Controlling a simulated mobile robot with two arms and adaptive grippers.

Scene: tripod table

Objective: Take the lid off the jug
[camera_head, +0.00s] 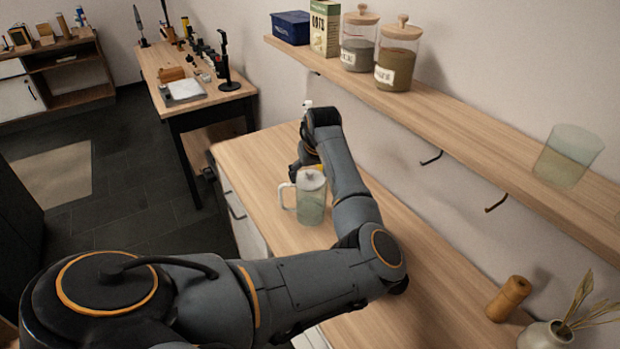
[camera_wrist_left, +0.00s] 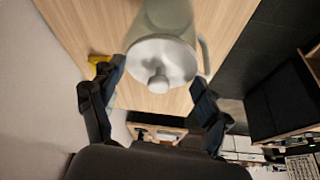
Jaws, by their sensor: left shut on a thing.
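The jug (camera_head: 311,207) is pale green and see-through, with a handle on its left side in the head view. It stands upright on the wooden counter. Its whitish round lid (camera_head: 311,181) with a knob sits on top. In the left wrist view the lid (camera_wrist_left: 162,62) faces the camera, and the jug body (camera_wrist_left: 166,14) shows behind it. My left gripper (camera_wrist_left: 159,72) is shut on the lid, one finger at each side of its rim. In the head view my left arm partly hides that gripper. My right gripper is not in view.
A yellow thing (camera_wrist_left: 98,60) lies near one finger. The wall shelf (camera_head: 455,118) above holds jars (camera_head: 398,55), boxes and a clear glass (camera_head: 567,156). A wooden mill (camera_head: 508,298) and a vase (camera_head: 545,335) stand at the counter's near right. A workbench (camera_head: 160,65) stands farther back.

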